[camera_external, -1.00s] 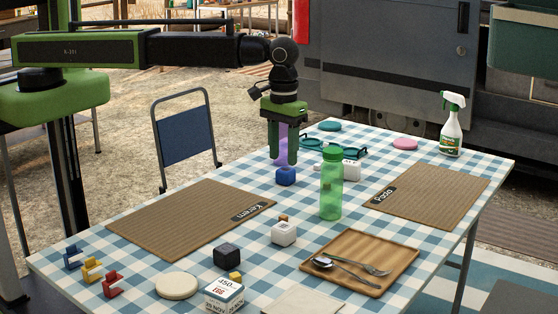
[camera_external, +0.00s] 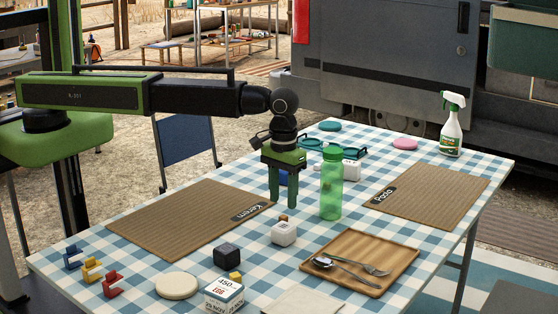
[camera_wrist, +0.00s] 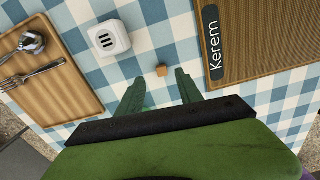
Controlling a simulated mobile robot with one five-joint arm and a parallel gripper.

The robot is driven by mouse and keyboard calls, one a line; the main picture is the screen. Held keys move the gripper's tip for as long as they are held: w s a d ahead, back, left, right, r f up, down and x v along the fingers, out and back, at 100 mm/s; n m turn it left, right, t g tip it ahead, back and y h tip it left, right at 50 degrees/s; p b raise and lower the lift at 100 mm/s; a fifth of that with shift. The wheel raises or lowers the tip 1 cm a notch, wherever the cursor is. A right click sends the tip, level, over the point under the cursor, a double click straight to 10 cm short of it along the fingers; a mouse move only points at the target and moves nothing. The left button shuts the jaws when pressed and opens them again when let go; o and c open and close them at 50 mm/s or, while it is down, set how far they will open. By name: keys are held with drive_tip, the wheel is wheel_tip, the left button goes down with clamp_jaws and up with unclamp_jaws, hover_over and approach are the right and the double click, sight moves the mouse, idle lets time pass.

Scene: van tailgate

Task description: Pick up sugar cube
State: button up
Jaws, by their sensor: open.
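A small brown cube (camera_wrist: 162,70), which I take as the sugar cube, lies on the checked tablecloth. In the outside view it (camera_external: 283,218) shows just behind a white block (camera_external: 284,233), partly hidden by it. My gripper (camera_external: 283,204) points down above the table by the cube, open and empty. In the wrist view the cube is just beyond my two fingertips (camera_wrist: 160,78), roughly centred between them and not gripped. The white block with dark slots (camera_wrist: 109,38) lies to the cube's upper left there.
A green bottle (camera_external: 331,184) stands upright close to the right of my gripper. A wooden tray (camera_external: 372,245) with a spoon and fork is at front right. The "Kerem" placemat (camera_external: 180,222) lies left. A black cube (camera_external: 226,255) is in front; a blue object (camera_external: 284,178) is behind my fingers.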

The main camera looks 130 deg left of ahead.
sight(282, 216)
wheel_tip(282, 216, down, 5)
drive_tip(key=b, duration=0.5)
drive_tip(key=shift+s+f, duration=0.15)
drive_tip(key=shift+r, duration=0.2)
clamp_jaws()
